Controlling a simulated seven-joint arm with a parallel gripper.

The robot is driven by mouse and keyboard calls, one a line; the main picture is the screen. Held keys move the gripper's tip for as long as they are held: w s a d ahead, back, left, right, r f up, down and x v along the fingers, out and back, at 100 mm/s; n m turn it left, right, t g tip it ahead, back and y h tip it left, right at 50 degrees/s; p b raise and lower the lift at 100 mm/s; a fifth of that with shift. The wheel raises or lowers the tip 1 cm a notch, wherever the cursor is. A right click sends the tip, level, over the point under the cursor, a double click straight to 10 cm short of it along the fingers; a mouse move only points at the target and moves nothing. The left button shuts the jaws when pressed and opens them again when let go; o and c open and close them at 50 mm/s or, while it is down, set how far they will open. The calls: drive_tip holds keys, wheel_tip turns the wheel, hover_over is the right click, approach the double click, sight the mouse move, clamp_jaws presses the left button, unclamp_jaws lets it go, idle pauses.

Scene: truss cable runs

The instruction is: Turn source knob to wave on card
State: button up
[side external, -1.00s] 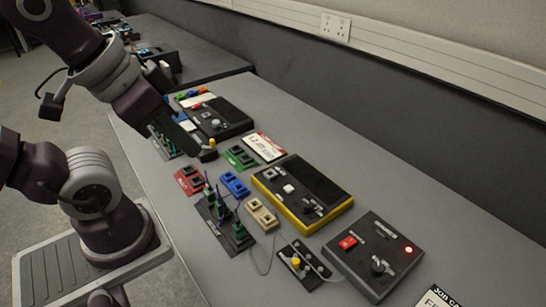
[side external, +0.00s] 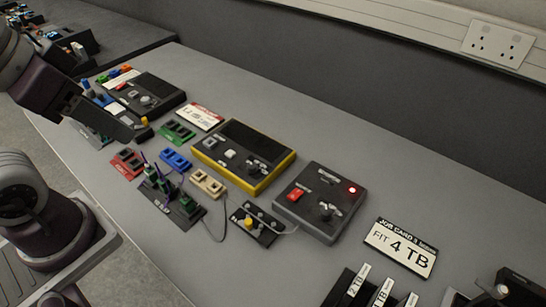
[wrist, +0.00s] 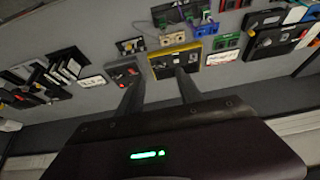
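A yellow-edged dark box (side external: 243,155) sits mid-bench with a pale button and a dark knob (side external: 257,166). To its right is a dark grey box (side external: 320,200) with a red rocker switch (side external: 297,195), a dark knob (side external: 325,211) and a lit red lamp. A white card with a red band (side external: 201,117) lies behind the yellow-edged box; its print is too small to read. The card at right (side external: 401,248) reads "FIT 4 TB". I cannot tell which knob is the source knob. My gripper (wrist: 158,88) has its fingers apart and empty, above the bench.
A small panel with a yellow knob (side external: 249,223) is cabled nearby. Another dark box (side external: 150,95) stands at far left. Labelled slots stand front right.

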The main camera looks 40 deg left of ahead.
drive_tip(key=w+d+r+g, duration=0.1)
drive_tip(key=w+d+r, duration=0.15)
drive_tip(key=w, duration=0.65)
drive_tip(key=g, duration=0.5)
hover_over(327, 211)
wheel_tip(327, 211, down, 24)
drive_tip(key=shift+r, duration=0.1)
wheel_tip(327, 211, down, 7)
drive_tip(key=shift+r, duration=0.1)
clamp_jaws()
